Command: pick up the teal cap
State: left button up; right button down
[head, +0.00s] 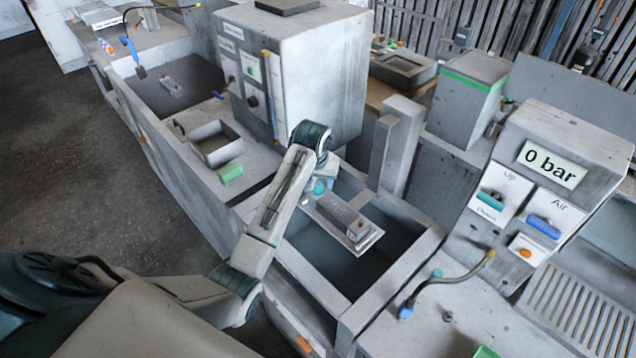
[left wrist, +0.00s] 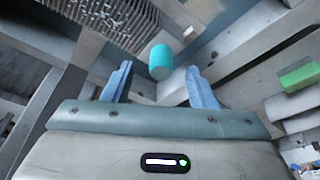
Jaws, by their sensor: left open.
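The teal cap (left wrist: 160,62) is a small rounded cylinder in the left wrist view. It shows between and slightly beyond the two fingertips of my left gripper (left wrist: 159,72), with clear space on both sides. My left gripper is open and grips nothing. In the head view a small teal spot, apparently the cap (head: 319,187), shows just below my left gripper (head: 324,179), partly hidden by it. What the cap rests on cannot be told. My right gripper is in neither view.
A grey block on a metal plate (head: 368,240) sits over the open tub (head: 395,318), close to my left gripper. A tall grey cabinet (head: 325,75) stands behind. A green block (head: 230,173) lies to the left. The "0 bar" panel (head: 590,150) stands at right.

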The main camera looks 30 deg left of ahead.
pick_arm(q)
jog(key=shift+p+x, duration=0.3)
jog(key=shift+x, duration=0.75)
jog(key=shift+a+f, duration=0.15)
jog(key=shift+f, duration=0.2)
jog(key=shift+r, duration=0.1)
jog(key=c, duration=1)
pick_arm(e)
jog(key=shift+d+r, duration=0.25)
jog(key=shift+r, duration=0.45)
